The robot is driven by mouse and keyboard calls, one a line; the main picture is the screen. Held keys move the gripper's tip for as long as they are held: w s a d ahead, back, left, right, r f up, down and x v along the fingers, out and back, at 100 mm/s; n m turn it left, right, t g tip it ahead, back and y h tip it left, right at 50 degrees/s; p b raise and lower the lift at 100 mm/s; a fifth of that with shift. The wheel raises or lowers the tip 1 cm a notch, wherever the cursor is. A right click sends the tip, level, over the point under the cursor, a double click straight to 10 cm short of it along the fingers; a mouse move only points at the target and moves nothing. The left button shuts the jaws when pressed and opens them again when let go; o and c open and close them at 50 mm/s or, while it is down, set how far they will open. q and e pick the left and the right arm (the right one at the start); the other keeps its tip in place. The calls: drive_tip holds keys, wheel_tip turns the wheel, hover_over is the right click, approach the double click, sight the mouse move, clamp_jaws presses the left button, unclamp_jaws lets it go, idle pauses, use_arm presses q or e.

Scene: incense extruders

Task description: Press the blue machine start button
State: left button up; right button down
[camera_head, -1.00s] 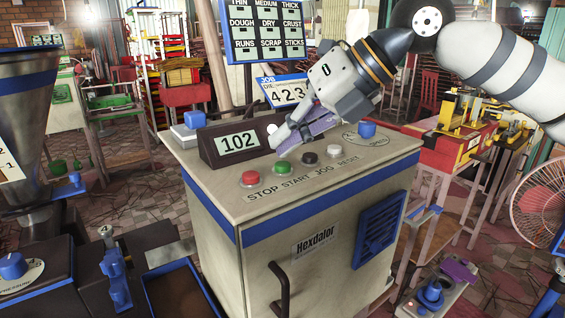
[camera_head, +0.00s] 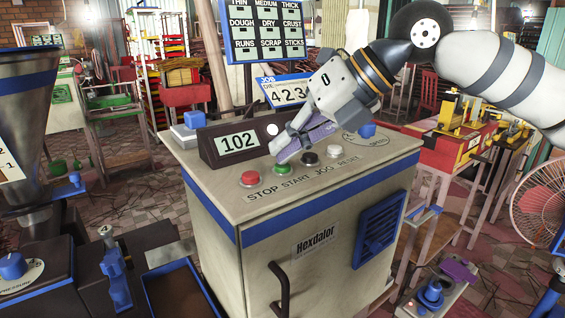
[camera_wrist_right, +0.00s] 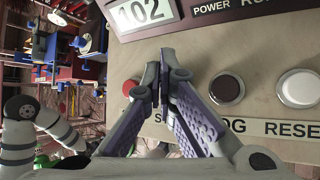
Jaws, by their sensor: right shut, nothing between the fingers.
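The blue-banded Hexdalor machine (camera_head: 300,225) has a pale sloped top with a row of buttons. The green START button (camera_head: 283,168) sits between the red STOP button (camera_head: 249,178) and the black JOG button (camera_head: 310,158). My right gripper (camera_head: 279,154) is shut and empty, its fingertips directly over and behind the green button; I cannot tell whether they touch it. In the right wrist view the shut fingertips (camera_wrist_right: 162,62) hide the green button, between red (camera_wrist_right: 131,87) and black (camera_wrist_right: 226,88). My left gripper is in neither view.
A white RESET button (camera_head: 333,151) and a blue speed knob (camera_head: 367,130) lie right of the row. A display reading 102 (camera_head: 238,142) stands behind the buttons. A hopper (camera_head: 25,120) and a tray (camera_head: 180,290) are at the left.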

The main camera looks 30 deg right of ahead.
drive_tip(key=shift+f, duration=0.25)
drive_tip(key=shift+r, duration=0.1)
idle(0.3)
drive_tip(key=shift+r, duration=0.9)
drive_tip(key=shift+r, duration=2.5)
